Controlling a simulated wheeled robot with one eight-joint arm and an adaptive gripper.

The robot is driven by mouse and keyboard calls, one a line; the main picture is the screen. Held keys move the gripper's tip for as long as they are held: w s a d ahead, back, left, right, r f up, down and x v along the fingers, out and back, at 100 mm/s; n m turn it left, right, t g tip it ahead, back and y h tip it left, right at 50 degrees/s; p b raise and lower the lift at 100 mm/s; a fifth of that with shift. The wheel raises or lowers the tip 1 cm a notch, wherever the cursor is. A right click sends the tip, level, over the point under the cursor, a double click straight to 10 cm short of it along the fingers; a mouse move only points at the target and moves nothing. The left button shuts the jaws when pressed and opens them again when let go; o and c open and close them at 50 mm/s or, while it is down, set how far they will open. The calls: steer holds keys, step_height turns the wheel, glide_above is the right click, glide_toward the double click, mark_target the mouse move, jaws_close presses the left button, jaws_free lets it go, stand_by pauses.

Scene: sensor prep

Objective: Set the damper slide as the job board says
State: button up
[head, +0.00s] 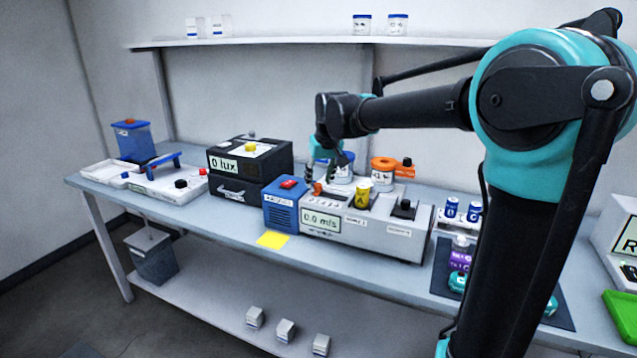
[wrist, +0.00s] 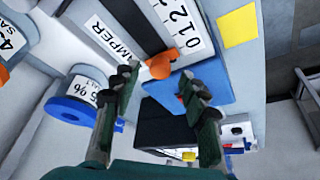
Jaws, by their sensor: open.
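The damper slide's orange knob (wrist: 161,66) shows in the wrist view beside a white number strip (wrist: 182,28) reading 0, 1, 2. It lies near the strip's 0 end; its exact mark cannot be told. In the head view the knob (head: 318,188) is on top of the grey wind unit (head: 375,238), whose display reads 0.0 m/s. My gripper (wrist: 157,82) is open and empty, its fingertips on either side of the view of the knob; contact cannot be told. In the head view my gripper (head: 324,172) is just above the knob. No readable job board shows.
A blue box (head: 284,209) with a red switch adjoins the unit's left end. A black lux box (head: 250,167) stands left.

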steer(key=shift+x, duration=0.9)
jaws_close()
